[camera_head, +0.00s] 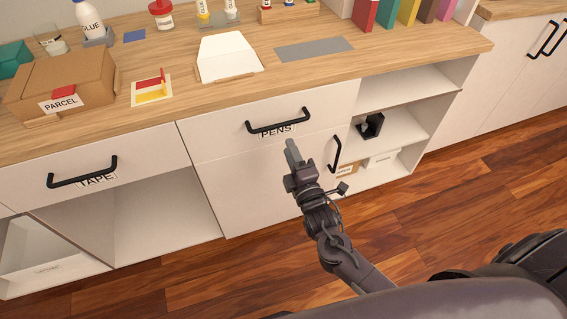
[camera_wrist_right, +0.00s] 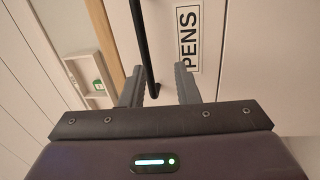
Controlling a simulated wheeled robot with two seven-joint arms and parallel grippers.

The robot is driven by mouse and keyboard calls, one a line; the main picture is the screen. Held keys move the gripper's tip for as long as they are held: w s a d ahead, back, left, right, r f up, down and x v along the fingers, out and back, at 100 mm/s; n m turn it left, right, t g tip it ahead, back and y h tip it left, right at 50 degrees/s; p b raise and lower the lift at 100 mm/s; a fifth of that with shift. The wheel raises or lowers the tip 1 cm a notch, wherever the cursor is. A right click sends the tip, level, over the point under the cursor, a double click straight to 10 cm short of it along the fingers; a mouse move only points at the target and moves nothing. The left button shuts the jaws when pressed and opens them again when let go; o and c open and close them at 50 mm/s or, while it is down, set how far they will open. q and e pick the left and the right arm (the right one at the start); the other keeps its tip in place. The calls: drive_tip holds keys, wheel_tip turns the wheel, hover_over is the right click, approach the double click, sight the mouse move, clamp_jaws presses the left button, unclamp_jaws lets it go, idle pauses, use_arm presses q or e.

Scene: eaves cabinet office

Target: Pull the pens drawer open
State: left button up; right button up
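The pens drawer (camera_head: 222,127) is a white front with a black bar handle (camera_head: 278,122) and a label reading PENS (camera_head: 276,131). The drawer front sits flush with the cabinet. My right gripper (camera_head: 292,148) is just below the handle in the head view, apart from it as far as I can see. In the right wrist view my right gripper (camera_wrist_right: 161,84) has its two fingers spread apart. The black handle (camera_wrist_right: 141,45) shows ahead, with its end appearing between the fingertips, and the PENS label (camera_wrist_right: 187,38) lies beside it. My left gripper is not in view.
A tape drawer (camera_head: 128,155) with a black handle is to the left. A cupboard door handle (camera_head: 337,154) is right of my gripper. Open shelves (camera_head: 400,128) stand further right. The wooden worktop (camera_head: 190,103) holds a parcel box (camera_head: 62,80) and a white tray (camera_head: 227,55).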

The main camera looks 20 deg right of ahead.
sight(281, 125)
drive_tip(key=shift+n+t, duration=0.3)
drive_tip(key=w+r, duration=0.1)
drive_tip(key=w, duration=0.1)
drive_tip(key=w+r, duration=0.1)
drive_tip(key=w, duration=0.2)
drive_tip(key=w+r, duration=0.1)
drive_tip(key=w, duration=0.1)
drive_tip(key=shift+w+a, duration=0.2)
clamp_jaws()
